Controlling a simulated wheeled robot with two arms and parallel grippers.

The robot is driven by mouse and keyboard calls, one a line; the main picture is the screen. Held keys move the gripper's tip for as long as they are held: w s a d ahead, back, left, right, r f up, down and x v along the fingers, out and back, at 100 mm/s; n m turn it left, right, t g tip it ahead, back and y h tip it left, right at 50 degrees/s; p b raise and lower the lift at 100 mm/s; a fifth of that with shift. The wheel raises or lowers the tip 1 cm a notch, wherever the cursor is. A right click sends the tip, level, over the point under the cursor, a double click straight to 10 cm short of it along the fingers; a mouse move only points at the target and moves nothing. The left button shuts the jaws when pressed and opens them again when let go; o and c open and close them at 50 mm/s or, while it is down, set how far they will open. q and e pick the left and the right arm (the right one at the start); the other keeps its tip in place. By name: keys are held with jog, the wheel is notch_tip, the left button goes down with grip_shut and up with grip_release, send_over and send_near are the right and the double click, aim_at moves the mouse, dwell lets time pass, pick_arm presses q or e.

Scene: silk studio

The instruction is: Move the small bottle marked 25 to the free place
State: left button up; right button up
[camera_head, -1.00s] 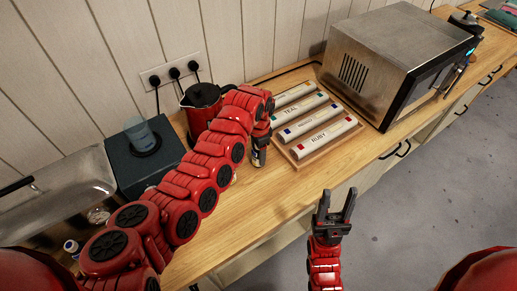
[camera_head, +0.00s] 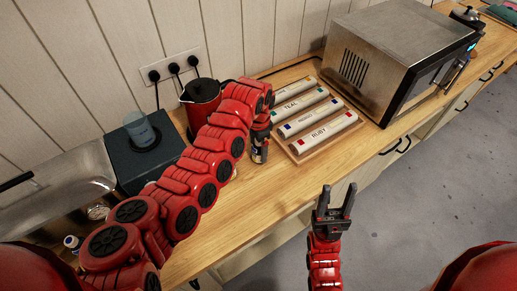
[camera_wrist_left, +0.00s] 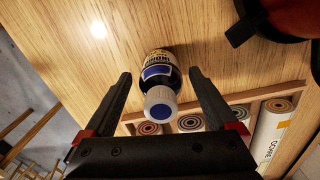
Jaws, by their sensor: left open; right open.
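A small dark bottle (camera_wrist_left: 161,77) with a white cap and a printed label lies between the fingers of my left gripper (camera_wrist_left: 159,73) in the left wrist view. The fingers are open, with a gap on each side of the bottle. I cannot read a 25 on it. In the head view the bottle (camera_head: 259,154) shows on the wooden counter below my left gripper (camera_head: 260,140), left of the tray of rolls. My right gripper (camera_head: 335,198) is open and empty, in front of the counter's edge. I cannot pick out the free place.
A wooden tray (camera_head: 301,159) holds several labelled rolls, including a RUBY roll (camera_head: 318,136). A red kettle (camera_head: 202,100) stands behind my left arm, beside a dark box (camera_head: 140,160). A microwave (camera_head: 385,50) stands right of the tray. Another small bottle (camera_head: 72,242) is near the sink.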

pick_arm(q)
notch_tip(320, 180, up, 5)
jog(key=b, duration=0.3)
jog(key=shift+w+r, duration=0.15)
notch_tip(320, 180, up, 5)
jog(key=shift+f, duration=0.15)
jog(key=shift+r, duration=0.5)
jog(key=shift+s+f, duration=0.1)
jog(key=shift+s, duration=0.1)
